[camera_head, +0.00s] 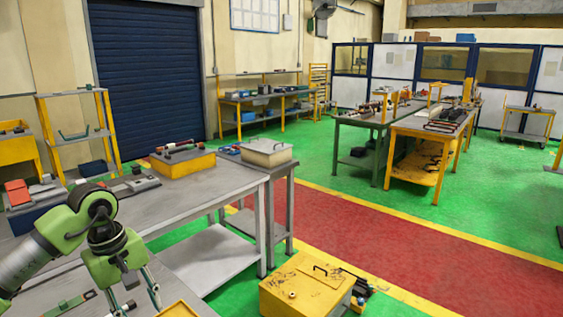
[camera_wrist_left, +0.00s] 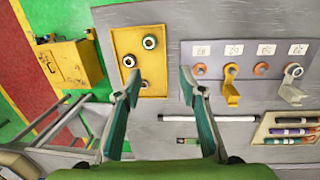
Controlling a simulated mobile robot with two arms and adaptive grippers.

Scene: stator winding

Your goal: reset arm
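My left gripper (camera_head: 136,301) is at the lower left of the head view, above the grey workbench (camera_head: 190,195). In the left wrist view its two fingers (camera_wrist_left: 158,98) are spread apart with nothing between them. It hangs over the bench between a yellow tray (camera_wrist_left: 158,88) and a row of labelled parts. The tray holds several ring-shaped parts, among them a ring (camera_wrist_left: 150,42) near its top. My right arm and gripper show in neither view.
Orange rings, a yellow bracket (camera_wrist_left: 231,88) and a silver bracket (camera_wrist_left: 292,86) sit under number labels. A pen box (camera_wrist_left: 285,128) lies at the right. A yellow cabinet (camera_head: 305,286) stands on the floor beside the bench. The red walkway (camera_head: 400,245) is clear.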

